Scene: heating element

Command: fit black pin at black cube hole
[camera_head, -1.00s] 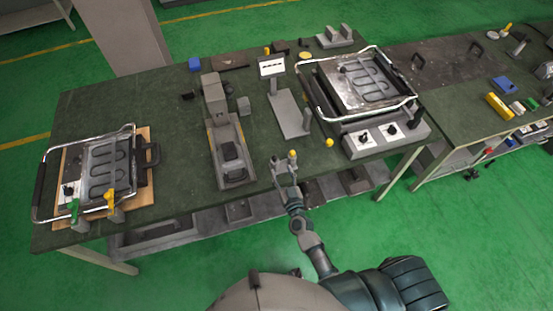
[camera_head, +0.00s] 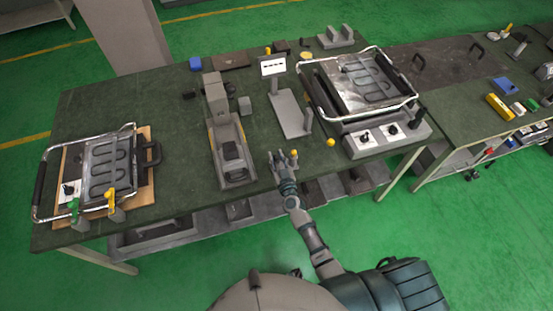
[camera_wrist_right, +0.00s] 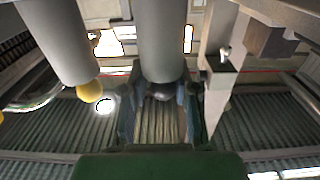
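My right gripper (camera_head: 283,156) is at the table's front edge, right of the grey fixture (camera_head: 233,160). I cannot single out the black pin. My left gripper is not in view.
A grey stand (camera_head: 290,112) with a white sign is beyond the gripper. Another heating device (camera_head: 103,168) is at the left. The table's left middle is mostly clear.

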